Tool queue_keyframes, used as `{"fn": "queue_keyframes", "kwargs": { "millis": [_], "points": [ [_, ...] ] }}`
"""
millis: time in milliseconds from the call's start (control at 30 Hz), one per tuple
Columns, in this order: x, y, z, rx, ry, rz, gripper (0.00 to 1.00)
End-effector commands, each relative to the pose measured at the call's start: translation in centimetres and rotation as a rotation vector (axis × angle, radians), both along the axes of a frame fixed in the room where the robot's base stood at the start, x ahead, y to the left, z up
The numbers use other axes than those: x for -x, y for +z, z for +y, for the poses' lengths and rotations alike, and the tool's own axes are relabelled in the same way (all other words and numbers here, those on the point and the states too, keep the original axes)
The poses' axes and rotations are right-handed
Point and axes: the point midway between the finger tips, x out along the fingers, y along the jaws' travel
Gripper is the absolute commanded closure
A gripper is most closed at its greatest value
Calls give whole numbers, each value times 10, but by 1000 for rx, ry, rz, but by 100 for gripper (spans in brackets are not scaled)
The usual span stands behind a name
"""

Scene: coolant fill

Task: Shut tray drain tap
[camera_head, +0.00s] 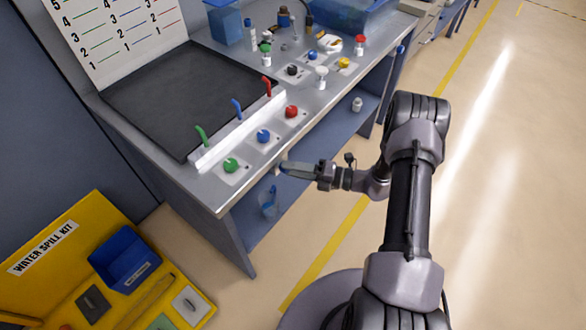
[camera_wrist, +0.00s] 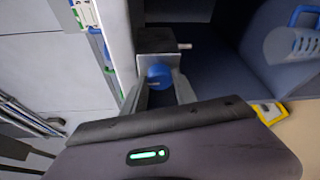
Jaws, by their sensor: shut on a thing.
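The tray drain tap shows in the wrist view as a grey metal body with a round blue handle (camera_wrist: 159,76), under the bench's front edge. My gripper (camera_wrist: 158,93) has one finger on each side of the blue handle and is shut on it. In the head view my gripper (camera_head: 285,168) reaches in from the right to the bench front, just below the row of knobs. The tap is mostly hidden there by my gripper. I cannot tell the tap's exact turn. The dark tray (camera_head: 165,95) lies on the bench top.
Green (camera_head: 231,165), blue (camera_head: 264,135) and red (camera_head: 291,111) knobs stand on the bench above my gripper. A blue jug (camera_head: 269,204) sits on the lower shelf. A yellow spill kit (camera_head: 45,235) stands at lower left. The floor at right is clear.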

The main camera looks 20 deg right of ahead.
Motion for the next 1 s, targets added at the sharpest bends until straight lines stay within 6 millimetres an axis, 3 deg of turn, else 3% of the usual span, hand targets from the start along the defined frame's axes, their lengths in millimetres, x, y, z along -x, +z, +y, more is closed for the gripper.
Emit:
{"fn": "queue_keyframes", "kwargs": {
  "millis": [67,100,200,667,833,1000],
  "points": [
    [0,0,0,1,1,1,100],
    [0,0,0,1,1,1,62],
    [0,0,0,1,0,1,44],
    [1,1,-3,1,-1,-1,44],
    [16,5,-27,0,-5,0,44],
    [46,11,-75,1,-7,-1,44]
  ]
}}
